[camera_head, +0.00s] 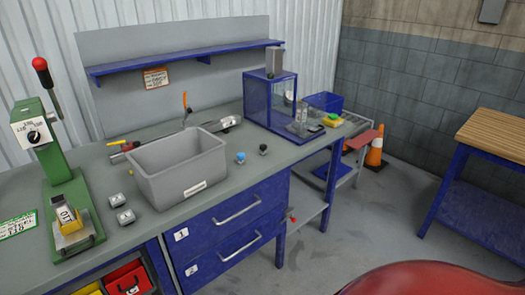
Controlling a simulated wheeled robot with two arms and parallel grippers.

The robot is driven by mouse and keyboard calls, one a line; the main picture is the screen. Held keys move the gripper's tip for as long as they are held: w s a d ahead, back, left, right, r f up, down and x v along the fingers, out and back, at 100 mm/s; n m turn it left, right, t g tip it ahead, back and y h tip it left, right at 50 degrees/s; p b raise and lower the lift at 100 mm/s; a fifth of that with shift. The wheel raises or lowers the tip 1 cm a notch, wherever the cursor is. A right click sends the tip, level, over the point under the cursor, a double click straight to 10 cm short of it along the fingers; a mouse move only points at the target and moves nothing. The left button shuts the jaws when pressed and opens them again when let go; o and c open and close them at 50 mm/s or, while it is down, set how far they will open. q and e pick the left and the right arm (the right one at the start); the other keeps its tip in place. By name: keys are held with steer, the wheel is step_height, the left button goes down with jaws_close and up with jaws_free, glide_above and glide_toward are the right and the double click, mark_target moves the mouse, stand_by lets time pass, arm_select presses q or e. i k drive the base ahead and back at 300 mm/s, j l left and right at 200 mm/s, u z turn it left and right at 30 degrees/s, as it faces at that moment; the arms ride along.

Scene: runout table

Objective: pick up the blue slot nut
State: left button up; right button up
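A small blue piece, which looks like the blue slot nut (240,157), sits on the grey bench top (225,183) just right of the large grey bin. It is too small to make out its shape well. A similar small dark piece (263,149) sits to its right. Nothing touches the blue piece, and the bench around it is clear. Neither of my grippers is in view.
The open grey bin (180,180) stands left of the blue piece. A blue-framed clear box (270,100) stands behind to the right. Two small metal blocks (121,210) and a green press (60,170) are at left. Blue drawers (230,225) are below.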

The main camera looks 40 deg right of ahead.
mark_target(241, 156)
steer(key=l, duration=0.5)
steer(key=i+l, duration=0.15)
steer(key=l, duration=0.9)
steer(key=i+z, duration=0.05)
